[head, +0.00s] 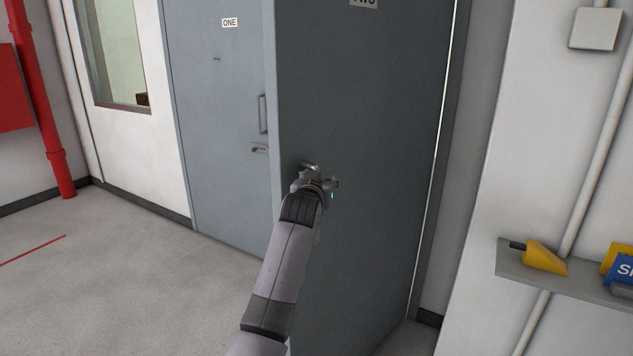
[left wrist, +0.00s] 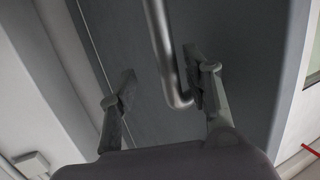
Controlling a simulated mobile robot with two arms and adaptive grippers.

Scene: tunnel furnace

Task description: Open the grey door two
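Grey door two (head: 375,110) fills the middle of the head view, its label cut off by the top edge. Its left edge stands out in front of door one, so it appears ajar, with a thin bright line down its right side. My left gripper (head: 318,182) is at the door's left part, over its metal handle (head: 309,167). In the left wrist view, the bent handle bar (left wrist: 160,40) passes between the spread fingers of the left gripper (left wrist: 162,80). The bar is close to the right-hand finger; I cannot tell if they touch. My right gripper is out of view.
Door one (head: 215,130) stands behind to the left, closed, with its own handle. A wall shelf (head: 515,268) with a yellow wedge (head: 545,257) and a blue item (head: 622,268) juts out at the right. A red pipe (head: 40,100) is far left. The left floor is clear.

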